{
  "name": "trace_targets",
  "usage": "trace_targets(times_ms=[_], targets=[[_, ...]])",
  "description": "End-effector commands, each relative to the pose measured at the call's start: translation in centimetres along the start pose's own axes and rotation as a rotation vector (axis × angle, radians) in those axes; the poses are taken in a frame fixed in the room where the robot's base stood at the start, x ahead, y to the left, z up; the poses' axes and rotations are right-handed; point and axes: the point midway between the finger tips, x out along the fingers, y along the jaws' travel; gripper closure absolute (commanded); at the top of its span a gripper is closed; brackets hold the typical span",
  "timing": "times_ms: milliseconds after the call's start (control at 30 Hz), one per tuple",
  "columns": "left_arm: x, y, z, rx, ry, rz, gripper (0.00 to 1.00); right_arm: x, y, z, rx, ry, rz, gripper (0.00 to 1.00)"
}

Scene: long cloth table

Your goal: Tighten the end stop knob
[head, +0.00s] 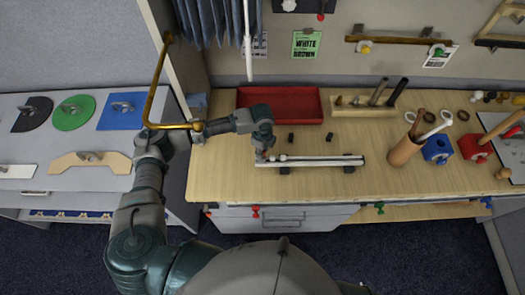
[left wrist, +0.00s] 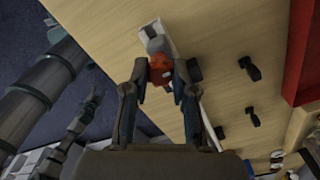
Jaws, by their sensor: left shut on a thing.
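A pale rail (head: 315,161) lies along the front of the wooden bench, raised on small dark supports. An orange-red knob (left wrist: 160,68) sits near the end of the rail in the left wrist view, next to a grey block (left wrist: 156,44). My left gripper (head: 264,152) is at the rail's left end. In the left wrist view its fingers (left wrist: 162,80) are shut on the knob, one on either side, and they hide part of it. Dark parts of my own arms show at the left of that view, where the right gripper cannot be clearly made out.
A red tray (head: 281,103) lies behind the rail, with small black pieces (head: 291,137) between them. A brass bar (head: 157,88) rises beside my left arm.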

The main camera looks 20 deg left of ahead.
Motion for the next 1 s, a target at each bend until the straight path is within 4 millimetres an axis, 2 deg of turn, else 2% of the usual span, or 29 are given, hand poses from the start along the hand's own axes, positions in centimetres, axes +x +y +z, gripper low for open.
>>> trace_targets(times_ms=[433,533,700,1000], targets=[[0.1,0.0,0.1,0.0,-0.001,0.001,1.0,0.0,0.1,0.0,0.0,0.0,0.001,0.49],[-0.1,0.0,0.1,0.049,-0.002,0.001,1.0,-0.5,0.1,0.0,0.0,0.0,0.001,0.49],[-0.3,0.0,0.1,0.335,-0.002,0.003,1.0,-2.1,0.1,-0.2,0.0,0.0,0.001,0.49],[-0.1,0.0,0.1,0.908,-0.002,0.001,1.0,-3.8,0.2,-0.4,0.0,0.001,0.001,0.49]])
